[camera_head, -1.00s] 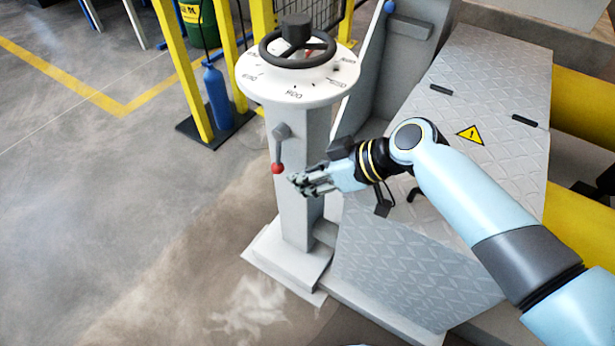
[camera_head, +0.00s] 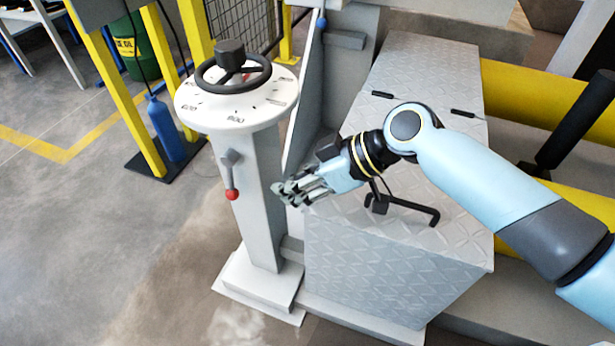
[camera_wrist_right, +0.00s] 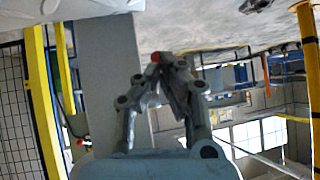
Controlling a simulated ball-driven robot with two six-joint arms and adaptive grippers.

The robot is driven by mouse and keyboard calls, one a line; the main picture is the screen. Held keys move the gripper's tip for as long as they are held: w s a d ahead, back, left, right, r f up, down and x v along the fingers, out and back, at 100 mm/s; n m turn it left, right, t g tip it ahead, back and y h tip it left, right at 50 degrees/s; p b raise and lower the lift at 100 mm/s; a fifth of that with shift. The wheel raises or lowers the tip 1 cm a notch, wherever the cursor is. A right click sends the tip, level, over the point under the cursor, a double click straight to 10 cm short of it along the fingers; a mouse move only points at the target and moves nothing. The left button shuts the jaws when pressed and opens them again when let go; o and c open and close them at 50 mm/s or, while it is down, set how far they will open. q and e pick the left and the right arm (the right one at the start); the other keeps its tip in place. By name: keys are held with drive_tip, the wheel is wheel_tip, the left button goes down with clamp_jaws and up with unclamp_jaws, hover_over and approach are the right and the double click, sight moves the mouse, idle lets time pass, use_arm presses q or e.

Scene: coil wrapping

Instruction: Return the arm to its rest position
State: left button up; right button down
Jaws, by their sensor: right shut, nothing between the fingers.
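My right arm comes in from the right in the head view, light blue with dark joints. Its gripper (camera_head: 283,191) is shut and empty, to the right of the grey pedestal (camera_head: 262,200) and clear of the lever. The lever (camera_head: 229,170) has a red ball at its lower end and hangs down the pedestal's front. In the right wrist view the fingers (camera_wrist_right: 160,70) come together near the lever's red ball (camera_wrist_right: 155,57). My left gripper is not in view.
A black handwheel (camera_head: 233,73) sits on a white dial on the pedestal. A grey patterned-metal cabinet (camera_head: 400,270) with a black handle (camera_head: 410,208) lies below my forearm. Yellow posts and a blue cylinder (camera_head: 166,128) stand at left. The floor at left is open.

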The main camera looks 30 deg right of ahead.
drive_tip(key=v, duration=0.4)
drive_tip(key=shift+s+d+r, duration=0.15)
drive_tip(key=shift+d+r, duration=0.05)
drive_tip(key=s+d+r+m+g+h, duration=0.15)
drive_tip(key=s+d+m+h, duration=0.25)
drive_tip(key=s, duration=0.6)
drive_tip(key=s+d+m+g+h, duration=0.3)
drive_tip(key=s+m+h, duration=0.15)
drive_tip(key=s, duration=0.65)
drive_tip(key=s+d+f+g, duration=0.1)
drive_tip(key=s+d+f, duration=0.15)
drive_tip(key=f, duration=1.15)
drive_tip(key=s+d+f+g, duration=0.1)
drive_tip(key=s+f, duration=0.3)
drive_tip(key=f, duration=1)
use_arm(q)
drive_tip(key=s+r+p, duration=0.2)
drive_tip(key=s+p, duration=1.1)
drive_tip(key=p, duration=0.1)
use_arm(e)
drive_tip(key=s+r, duration=0.3)
drive_tip(key=s, duration=0.9)
drive_tip(key=shift+s+t, duration=0.35)
drive_tip(key=shift+s, duration=0.05)
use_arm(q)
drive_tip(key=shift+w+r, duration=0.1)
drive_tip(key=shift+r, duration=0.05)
use_arm(e)
drive_tip(key=shift+h, duration=0.25)
